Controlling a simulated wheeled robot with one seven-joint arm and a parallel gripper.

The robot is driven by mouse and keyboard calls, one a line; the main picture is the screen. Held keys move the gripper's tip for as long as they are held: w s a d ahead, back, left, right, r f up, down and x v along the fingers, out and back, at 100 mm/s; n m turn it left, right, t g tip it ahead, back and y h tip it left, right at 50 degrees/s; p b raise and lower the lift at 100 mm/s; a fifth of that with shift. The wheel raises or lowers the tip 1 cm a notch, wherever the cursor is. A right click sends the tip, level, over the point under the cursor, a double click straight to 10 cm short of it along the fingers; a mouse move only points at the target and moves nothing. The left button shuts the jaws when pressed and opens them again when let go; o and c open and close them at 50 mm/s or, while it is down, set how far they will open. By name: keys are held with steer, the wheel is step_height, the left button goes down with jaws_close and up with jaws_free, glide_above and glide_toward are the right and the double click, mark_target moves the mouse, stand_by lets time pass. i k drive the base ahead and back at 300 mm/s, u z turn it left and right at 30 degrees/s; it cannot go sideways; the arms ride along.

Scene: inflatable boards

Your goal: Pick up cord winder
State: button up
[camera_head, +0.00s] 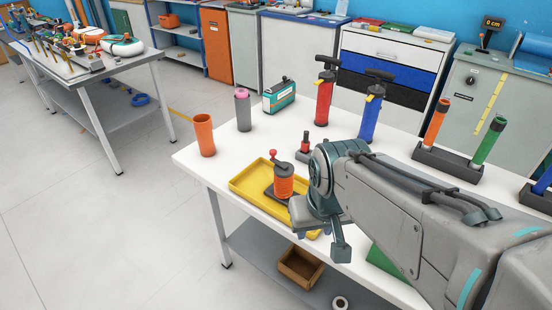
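The cord winder (284,184) looks to be the orange spool with a dark base and a crank with a red knob on top. It stands upright in the yellow tray (246,184) on the white table. My gripper (322,240) is just right of it and nearer the front in the picture, pointing down over the tray's right end. The winder's lower right side is partly covered by my gripper. One fingertip shows clearly. The other is mostly hidden, so the opening between them cannot be judged. No contact with the winder is visible.
My arm covers the table's right part. A brown box (301,267) is on the lower shelf.

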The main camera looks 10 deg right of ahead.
mark_target(281, 190)
steer(key=u, duration=1.9)
steer(key=i, duration=2.05)
steer(key=z, duration=3.6)
